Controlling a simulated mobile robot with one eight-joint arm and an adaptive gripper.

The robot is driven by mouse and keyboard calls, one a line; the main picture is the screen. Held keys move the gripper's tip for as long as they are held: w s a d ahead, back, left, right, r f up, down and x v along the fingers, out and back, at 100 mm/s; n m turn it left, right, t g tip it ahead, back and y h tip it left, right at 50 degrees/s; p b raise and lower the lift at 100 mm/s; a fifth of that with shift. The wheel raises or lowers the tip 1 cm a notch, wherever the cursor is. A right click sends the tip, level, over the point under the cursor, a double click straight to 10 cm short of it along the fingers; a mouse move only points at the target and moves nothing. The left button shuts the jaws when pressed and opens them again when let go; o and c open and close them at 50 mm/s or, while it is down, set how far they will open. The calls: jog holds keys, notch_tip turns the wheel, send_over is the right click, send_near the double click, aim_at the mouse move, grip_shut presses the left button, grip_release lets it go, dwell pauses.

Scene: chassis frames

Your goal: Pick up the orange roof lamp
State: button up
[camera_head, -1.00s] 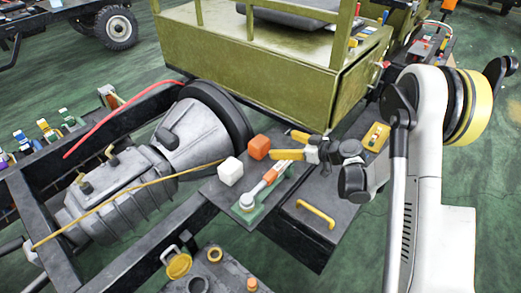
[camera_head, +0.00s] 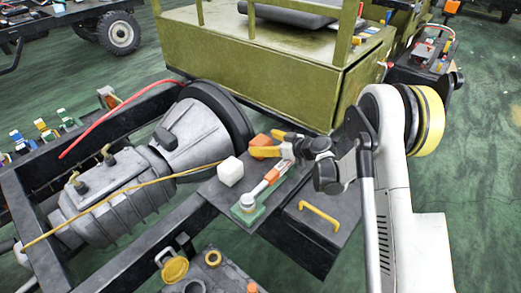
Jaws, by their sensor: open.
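The orange roof lamp (camera_head: 259,140) is a small orange block on the dark chassis plate, beside a white cube (camera_head: 230,171). My gripper (camera_head: 264,143) reaches in from the right with yellow-tipped fingers. It is open, with one fingertip on the far side of the lamp and the other on the near side. The lamp shows between the fingertips and is partly hidden by the near one. I cannot tell whether either finger touches it.
A green-based lever with an orange band (camera_head: 262,188) lies just in front. A dark box with a yellow handle (camera_head: 320,218) is on the near right. The olive truck body (camera_head: 260,65) stands behind. A grey gearbox (camera_head: 130,185) and thin yellow rod are on the left.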

jog(key=c, duration=1.5)
jog(key=shift+r, duration=0.15)
